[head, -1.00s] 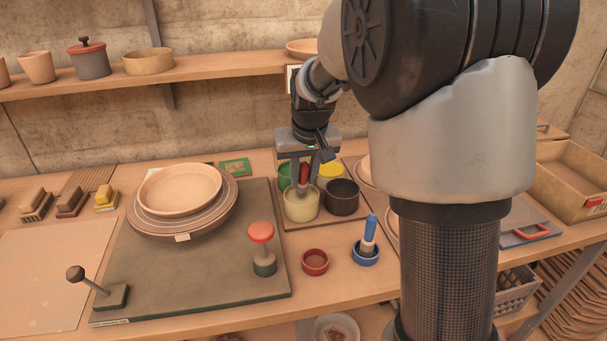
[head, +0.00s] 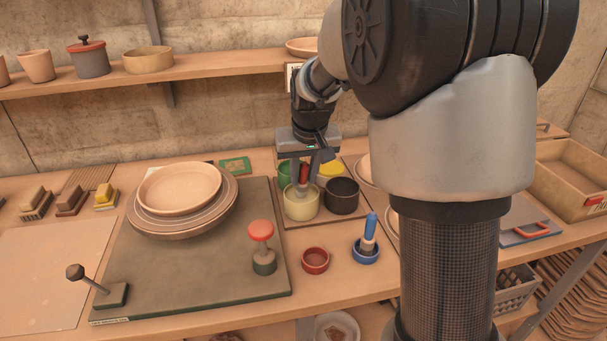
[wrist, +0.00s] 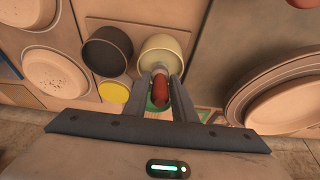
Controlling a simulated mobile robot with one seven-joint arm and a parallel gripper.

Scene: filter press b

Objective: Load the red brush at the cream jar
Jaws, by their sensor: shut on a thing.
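My gripper (head: 304,184) is shut on the red brush (head: 304,174), which stands about upright between the fingers. The brush's lower end is down at the mouth of the cream jar (head: 300,208), and the jar's front wall hides its tip in the head view. In the wrist view the red handle (wrist: 160,88) shows between the two fingers, with the cream jar (wrist: 167,50) just beyond it. I cannot tell how deep the bristles sit in the jar.
A dark jar (head: 342,200) stands close on the right, with a yellow one (head: 331,169) and a green one (head: 285,173) behind. A red cup (head: 315,261) and a blue cup (head: 365,256) with a blue brush (head: 370,229) stand in front. Stacked plates (head: 180,188) lie left.

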